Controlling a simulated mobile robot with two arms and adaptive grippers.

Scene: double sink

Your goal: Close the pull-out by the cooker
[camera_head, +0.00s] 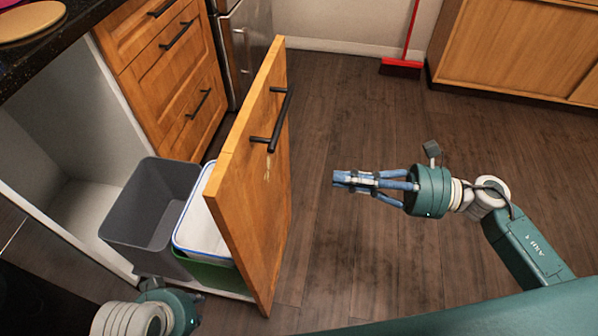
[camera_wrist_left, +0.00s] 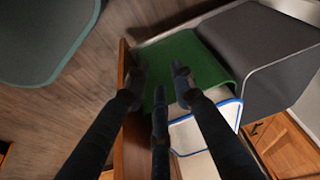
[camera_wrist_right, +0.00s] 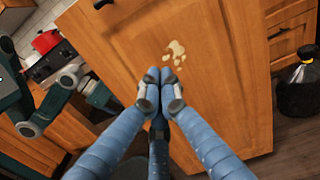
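The pull-out stands open in the head view, its wooden front panel (camera_head: 250,190) well out from the cabinet, with a black bar handle (camera_head: 277,120). Behind the panel it carries a grey bin (camera_head: 150,215), a white bin with a blue rim (camera_head: 203,225) and a green bin (camera_head: 215,272). My right gripper (camera_head: 340,180) is shut and empty, in front of the panel and apart from it; its wrist view shows the panel face (camera_wrist_right: 225,90) with a pale stain (camera_wrist_right: 175,52). My left gripper (camera_wrist_left: 158,85) is open above the green bin (camera_wrist_left: 190,60) side, near the panel.
Wooden drawers (camera_head: 175,60) and a steel appliance (camera_head: 245,45) stand beyond the opening. A red broom (camera_head: 401,67) stands near the far wall. A black bag (camera_wrist_right: 298,90) shows in the right wrist view. The floor (camera_head: 340,110) before the panel is clear.

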